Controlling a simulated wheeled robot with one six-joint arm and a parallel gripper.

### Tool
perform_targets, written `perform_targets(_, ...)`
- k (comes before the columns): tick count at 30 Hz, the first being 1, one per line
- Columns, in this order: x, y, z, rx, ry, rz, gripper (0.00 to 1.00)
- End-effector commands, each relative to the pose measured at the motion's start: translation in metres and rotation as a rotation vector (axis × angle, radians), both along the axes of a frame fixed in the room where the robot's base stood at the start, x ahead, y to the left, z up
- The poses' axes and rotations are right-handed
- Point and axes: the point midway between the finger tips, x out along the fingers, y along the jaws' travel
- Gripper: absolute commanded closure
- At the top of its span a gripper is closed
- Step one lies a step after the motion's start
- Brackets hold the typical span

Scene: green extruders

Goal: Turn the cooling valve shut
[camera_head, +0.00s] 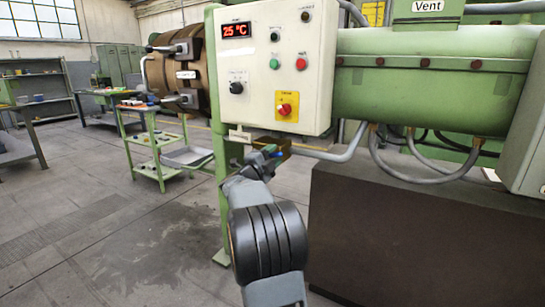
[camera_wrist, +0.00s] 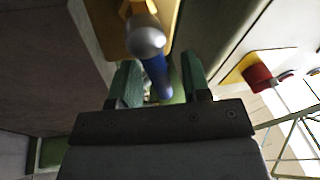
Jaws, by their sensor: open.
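The cooling valve shows in the wrist view as a blue lever handle (camera_wrist: 157,75) with a rounded silver end (camera_wrist: 145,36) and a brass-coloured body (camera_wrist: 138,8) behind it. In the head view only a small blue part of the handle (camera_head: 278,154) shows, just under the control box. My gripper (camera_wrist: 158,66) has its two green fingers apart, one on each side of the blue handle. I cannot tell whether either finger touches it. In the head view my gripper (camera_head: 262,163) is at the valve, and my wrist hides much of it.
The white control box (camera_head: 260,100) hangs close above my gripper, with a red-and-yellow switch (camera_head: 287,105). The switch also shows in the wrist view (camera_wrist: 257,78). A green post (camera_head: 222,165) stands just left, and a dark base (camera_head: 400,230) lies right.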

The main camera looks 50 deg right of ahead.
Motion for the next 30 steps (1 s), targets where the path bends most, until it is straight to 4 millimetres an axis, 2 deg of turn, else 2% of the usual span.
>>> perform_targets(2, 0.0000, 0.0001, 0.0000, 0.000, 0.000, 0.000, 0.61)
perform_targets(14, -0.0001, 0.0003, 0.0000, 0.000, 0.000, 0.000, 1.00)
perform_targets(30, -0.0043, -0.0052, 0.0032, -0.008, 0.037, -0.012, 1.00)
